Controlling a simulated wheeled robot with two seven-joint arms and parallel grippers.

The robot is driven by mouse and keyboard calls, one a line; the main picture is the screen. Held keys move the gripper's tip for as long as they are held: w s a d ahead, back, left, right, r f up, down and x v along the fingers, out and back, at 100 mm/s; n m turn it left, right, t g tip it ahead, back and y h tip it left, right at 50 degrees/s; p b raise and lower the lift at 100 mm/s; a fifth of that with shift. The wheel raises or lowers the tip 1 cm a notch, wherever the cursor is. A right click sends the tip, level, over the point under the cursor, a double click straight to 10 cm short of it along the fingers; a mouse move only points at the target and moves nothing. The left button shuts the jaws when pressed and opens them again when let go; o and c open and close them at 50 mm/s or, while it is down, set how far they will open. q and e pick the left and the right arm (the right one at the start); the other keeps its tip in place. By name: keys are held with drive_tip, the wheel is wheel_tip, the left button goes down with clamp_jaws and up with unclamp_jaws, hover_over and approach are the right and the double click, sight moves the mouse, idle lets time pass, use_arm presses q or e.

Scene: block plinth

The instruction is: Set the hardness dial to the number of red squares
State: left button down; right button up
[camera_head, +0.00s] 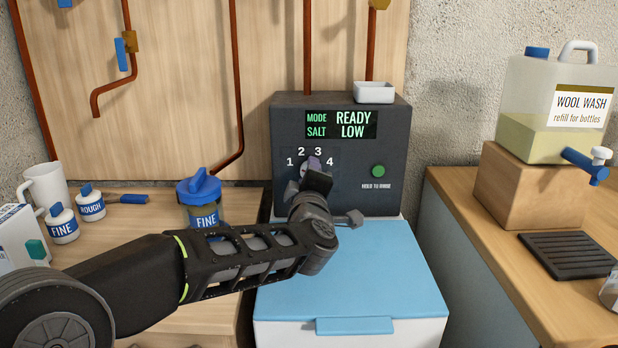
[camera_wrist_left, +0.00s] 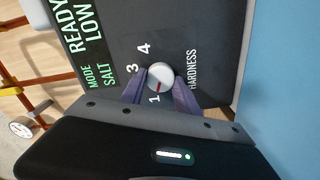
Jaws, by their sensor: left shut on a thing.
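The hardness dial (camera_wrist_left: 160,74) is a round white knob with a red pointer line, on the dark control box (camera_head: 345,195). In the wrist view the red line points toward the 1, and the 2 is hidden. My left gripper (camera_wrist_left: 159,90) is shut on the dial, one purple finger on each side. In the head view this gripper (camera_head: 312,165) covers most of the dial. No red squares show in either view. My right gripper is not in view.
The box display (camera_head: 341,124) reads MODE READY, SALT LOW. A green button (camera_head: 378,171) is right of the dial, a white dish (camera_head: 374,92) on top. Below is a blue lid (camera_head: 350,275). A FINE jar (camera_head: 201,205) stands left; a WOOL WASH container (camera_head: 530,110) stands right.

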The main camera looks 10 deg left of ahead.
use_arm(q)
drive_tip(key=c, duration=0.9)
unclamp_jaws()
drive_tip(key=shift+s, duration=0.1)
drive_tip(key=v, duration=0.7)
drive_tip(key=shift+s+p, duration=0.3)
drive_tip(key=shift+d, duration=0.1)
